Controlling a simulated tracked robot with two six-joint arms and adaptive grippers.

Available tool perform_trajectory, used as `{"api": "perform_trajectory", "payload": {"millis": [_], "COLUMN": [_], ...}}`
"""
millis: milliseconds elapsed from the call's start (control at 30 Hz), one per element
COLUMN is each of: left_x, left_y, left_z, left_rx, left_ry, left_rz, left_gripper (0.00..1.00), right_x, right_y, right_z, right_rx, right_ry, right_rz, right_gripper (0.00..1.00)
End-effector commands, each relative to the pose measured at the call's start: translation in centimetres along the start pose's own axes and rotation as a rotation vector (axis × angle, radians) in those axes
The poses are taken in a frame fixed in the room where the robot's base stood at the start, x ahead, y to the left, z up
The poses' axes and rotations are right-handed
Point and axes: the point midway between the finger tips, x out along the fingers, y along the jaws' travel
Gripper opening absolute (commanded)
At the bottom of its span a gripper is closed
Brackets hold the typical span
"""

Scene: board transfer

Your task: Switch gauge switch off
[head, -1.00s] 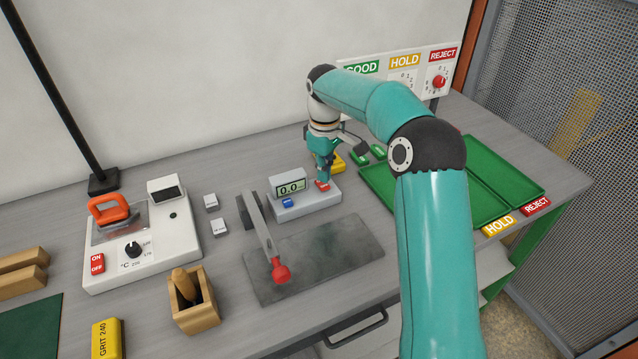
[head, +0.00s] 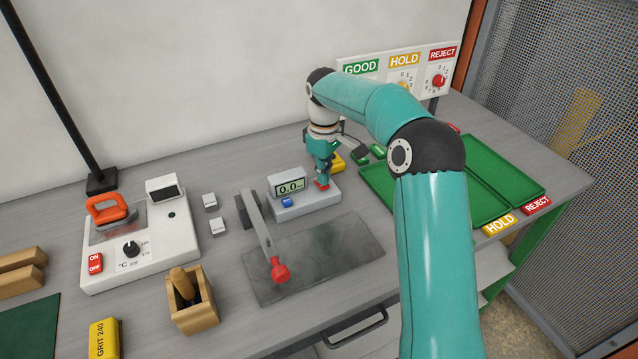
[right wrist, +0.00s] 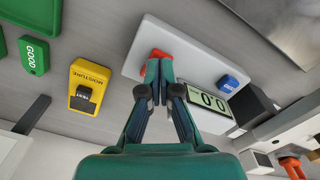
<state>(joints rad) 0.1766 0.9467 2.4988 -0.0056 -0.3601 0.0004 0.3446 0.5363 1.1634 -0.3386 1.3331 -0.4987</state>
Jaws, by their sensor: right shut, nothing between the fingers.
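The gauge (head: 306,204) is a light grey box on the bench with a display (head: 290,186) reading 0.0. The display also shows in the right wrist view (right wrist: 210,103), lit and green. A blue button (head: 287,203) and a red switch (head: 322,185) sit on its top. My right gripper (right wrist: 158,64) is shut and empty, pointing down with its fingertips at the red switch, which it partly covers in the right wrist view (right wrist: 150,56). I cannot tell for sure whether the tips touch it. My left gripper is not in view.
A yellow moisture meter (right wrist: 88,86) and a green GOOD tag (right wrist: 34,54) lie close to the gauge. A lever with a red knob (head: 280,271) stands in front of it.

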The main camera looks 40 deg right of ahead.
Motion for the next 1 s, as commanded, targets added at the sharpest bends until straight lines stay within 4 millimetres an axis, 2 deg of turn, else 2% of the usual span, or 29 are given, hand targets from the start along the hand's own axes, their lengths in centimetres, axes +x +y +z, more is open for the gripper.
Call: {"api": "perform_trajectory", "payload": {"millis": [1000], "left_x": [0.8], "left_y": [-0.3], "left_z": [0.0], "left_rx": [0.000], "left_ry": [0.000], "left_rz": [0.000], "left_gripper": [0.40], "right_x": [1.5], "right_y": [-0.1], "right_z": [0.0], "right_rx": [-0.001], "right_ry": [-0.002], "right_rz": [-0.001], "right_gripper": [0.00]}}
